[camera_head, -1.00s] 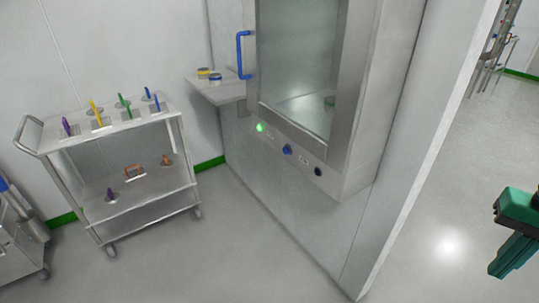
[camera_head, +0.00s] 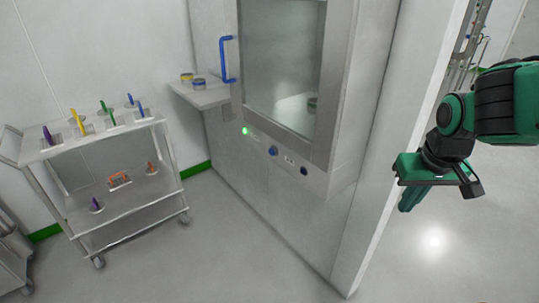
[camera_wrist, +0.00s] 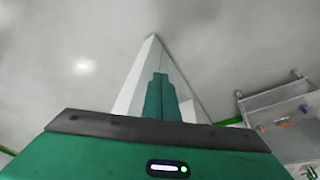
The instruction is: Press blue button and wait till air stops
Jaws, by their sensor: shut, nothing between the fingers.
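A pass-through cabinet with a glass door (camera_head: 283,65) is set in the wall in the head view. Its panel below the door has a lit green lamp (camera_head: 245,131), a blue knob-like control (camera_head: 272,151) and a small dark blue round button (camera_head: 304,171). Which of the two blue controls is the task's button I cannot tell. My green gripper (camera_head: 409,203) is to the right of the cabinet, past the wall's edge, apart from the panel. Its fingers (camera_wrist: 160,98) are together and empty in the wrist view. Whether air is flowing does not show.
A blue handle (camera_head: 227,60) stands out from the cabinet door. A small shelf (camera_head: 205,97) with round items juts out left of it. A steel trolley (camera_head: 130,217) with coloured tools stands at the left. The floor before the cabinet is clear. The wall's edge (camera_head: 395,130) lies between gripper and panel.

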